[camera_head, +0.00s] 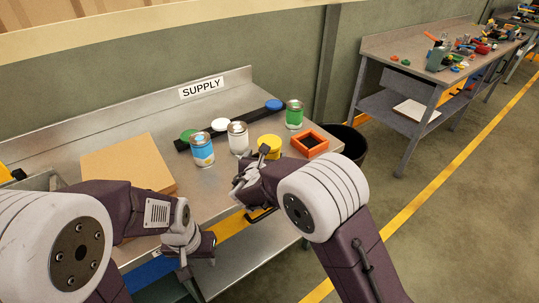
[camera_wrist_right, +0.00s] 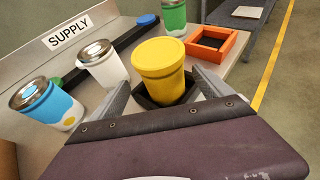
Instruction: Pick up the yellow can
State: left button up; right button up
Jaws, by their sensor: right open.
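The yellow can (camera_head: 269,145) stands upright near the front edge of the supply bench, its lower part hidden by my right gripper in the head view. In the right wrist view the yellow can (camera_wrist_right: 160,60) has a black square holder (camera_wrist_right: 152,103) around its base. My right gripper (camera_head: 252,166) is open. In the right wrist view its two fingers (camera_wrist_right: 163,80) are spread to either side of the can, and they look short of touching it. My left gripper (camera_head: 198,262) hangs at the bench's front edge, fingers apart and empty, well left of the can.
A blue-white can (camera_head: 202,150), a white can (camera_head: 238,139) and a green can (camera_head: 294,115) stand around the yellow can. An orange square holder (camera_head: 310,143) is empty to its right.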

aim_at(269, 143)
jog(key=x, duration=0.5)
jog(key=shift+w+d+f+p, duration=0.1)
jog(key=shift+d+f+p, duration=0.1)
jog(key=shift+p, duration=0.2)
jog(key=shift+r, duration=0.15)
jog(key=shift+c, duration=1)
jog(key=c, duration=1.4)
notch_tip(269, 143, up, 4)
jog(key=shift+r, duration=0.1)
jog(key=s+d+r, duration=0.2)
jog(key=d, duration=0.1)
jog(key=s+d+r+b, duration=0.1)
jog(key=s+d+r, duration=0.1)
jog(key=s+d, duration=0.1)
jog(key=s+d+r, duration=0.2)
jog(key=s+d, duration=0.1)
jog(key=shift+r, duration=0.4)
